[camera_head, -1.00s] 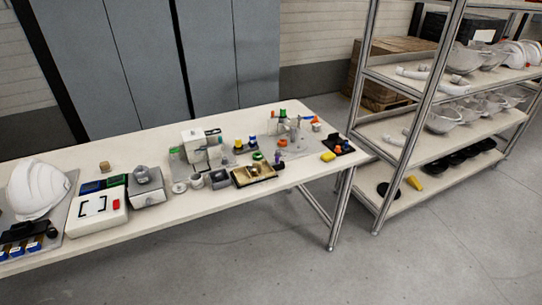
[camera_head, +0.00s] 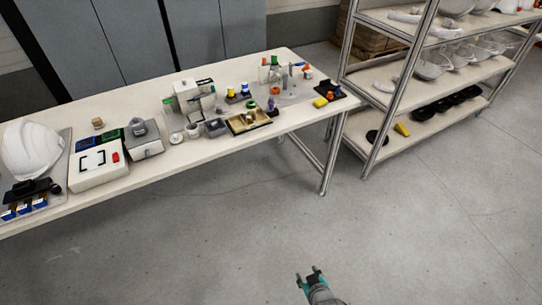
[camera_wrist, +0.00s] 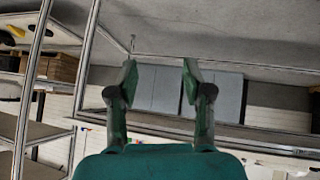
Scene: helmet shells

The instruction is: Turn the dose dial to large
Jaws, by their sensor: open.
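A grey box with a round dark grey knob (camera_head: 138,129) on top stands on the table, left of the middle; I cannot tell whether this knob is the dose dial, and no markings are readable. My gripper (camera_head: 312,272) shows at the bottom of the head view, over the bare floor, in front of and well apart from the table. In the wrist view my gripper (camera_wrist: 160,75) has its two green fingers spread with nothing between them. No dial can be made out in the wrist view.
The long white table (camera_head: 160,166) carries a white helmet (camera_head: 31,150), a white box with a red switch (camera_head: 115,157), a brass-coloured tray (camera_head: 262,123) and small coloured parts. A metal shelf rack (camera_head: 378,110) stands at the right. The floor before the table is clear.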

